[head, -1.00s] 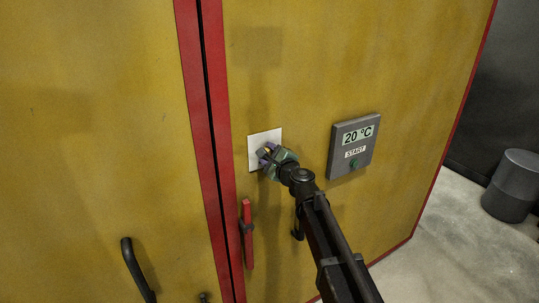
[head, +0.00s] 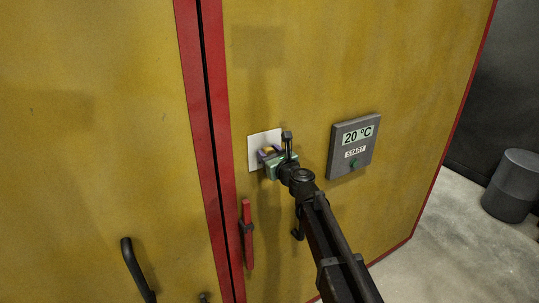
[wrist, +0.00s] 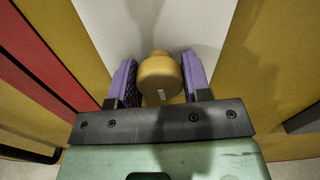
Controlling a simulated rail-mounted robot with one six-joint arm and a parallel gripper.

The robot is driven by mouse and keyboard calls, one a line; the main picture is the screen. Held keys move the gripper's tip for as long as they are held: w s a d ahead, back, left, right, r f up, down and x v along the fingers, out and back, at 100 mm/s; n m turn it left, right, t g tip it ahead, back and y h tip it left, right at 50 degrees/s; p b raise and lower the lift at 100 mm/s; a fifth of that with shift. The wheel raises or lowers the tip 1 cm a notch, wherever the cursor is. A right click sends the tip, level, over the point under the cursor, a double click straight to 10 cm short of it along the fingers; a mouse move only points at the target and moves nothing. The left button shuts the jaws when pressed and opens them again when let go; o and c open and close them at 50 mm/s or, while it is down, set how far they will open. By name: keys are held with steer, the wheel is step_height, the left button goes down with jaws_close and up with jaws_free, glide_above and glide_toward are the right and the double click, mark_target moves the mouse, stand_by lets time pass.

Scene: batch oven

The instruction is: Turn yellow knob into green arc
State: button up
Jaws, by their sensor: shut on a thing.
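The yellow knob (wrist: 160,75) sits on a white plate (head: 257,153) on the yellow oven door. It has a small white mark on its face in the wrist view. My gripper (head: 268,154) is at the plate, with its purple fingers on the left and right of the knob in the wrist view (wrist: 158,82). The gripper is shut on the knob. No green arc shows in these frames; my gripper covers the lower part of the plate.
A grey control box (head: 354,146) reading 20 °C, with a START label and green button, is right of the plate. A red handle (head: 247,235) is below left of the plate, near the red door edge. A grey bin (head: 512,186) stands on the floor at right.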

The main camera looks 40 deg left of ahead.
steer(key=shift+m, duration=0.6)
steer(key=o, duration=0.9)
steer(key=v, duration=1)
steer(key=shift+s+d, duration=0.15)
steer(key=shift+d, duration=0.2)
